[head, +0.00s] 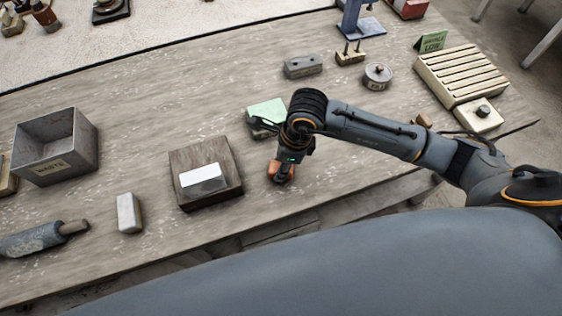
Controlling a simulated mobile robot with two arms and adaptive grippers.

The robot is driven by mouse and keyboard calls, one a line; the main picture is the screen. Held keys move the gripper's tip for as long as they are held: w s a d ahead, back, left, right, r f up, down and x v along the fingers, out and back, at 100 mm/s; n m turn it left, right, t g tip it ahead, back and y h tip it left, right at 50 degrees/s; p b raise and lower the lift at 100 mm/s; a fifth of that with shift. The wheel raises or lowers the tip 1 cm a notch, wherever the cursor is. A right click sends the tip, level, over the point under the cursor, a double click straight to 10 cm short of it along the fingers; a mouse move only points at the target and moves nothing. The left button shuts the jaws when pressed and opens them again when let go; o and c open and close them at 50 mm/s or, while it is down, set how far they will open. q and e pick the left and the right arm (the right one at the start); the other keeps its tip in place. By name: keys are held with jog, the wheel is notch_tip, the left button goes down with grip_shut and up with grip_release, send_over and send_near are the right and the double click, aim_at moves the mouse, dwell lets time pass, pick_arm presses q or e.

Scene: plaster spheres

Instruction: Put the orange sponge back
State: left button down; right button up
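My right arm reaches in from the right, and its gripper (284,177) points down at the near part of the table. The orange sponge (273,168) is at the gripper's fingertips, with orange showing on both sides of the dark fingers. The gripper hides much of the sponge. I cannot tell whether the fingers are closed on it or whether it touches the table. My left gripper is not in view.
A grey waste box (80,166) stands at left. A dark wooden block with a white card (227,165), a pale block (128,213) and a grey roller (32,241) lie near the front. A slatted rack (460,72) and a round metal tin (378,75) stand at right.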

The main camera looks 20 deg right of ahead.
aim_at(292, 167)
jog(key=shift+f, duration=0.2)
jog(key=o, duration=0.9)
jog(key=shift+o, duration=0.2)
jog(key=shift+r, duration=0.1)
jog(key=shift+r, duration=0.45)
jog(key=b+v, duration=0.2)
jog(key=v, duration=0.9)
jog(key=shift+d+r+b, duration=0.15)
jog(key=shift+b, duration=0.15)
jog(key=shift+s, duration=0.1)
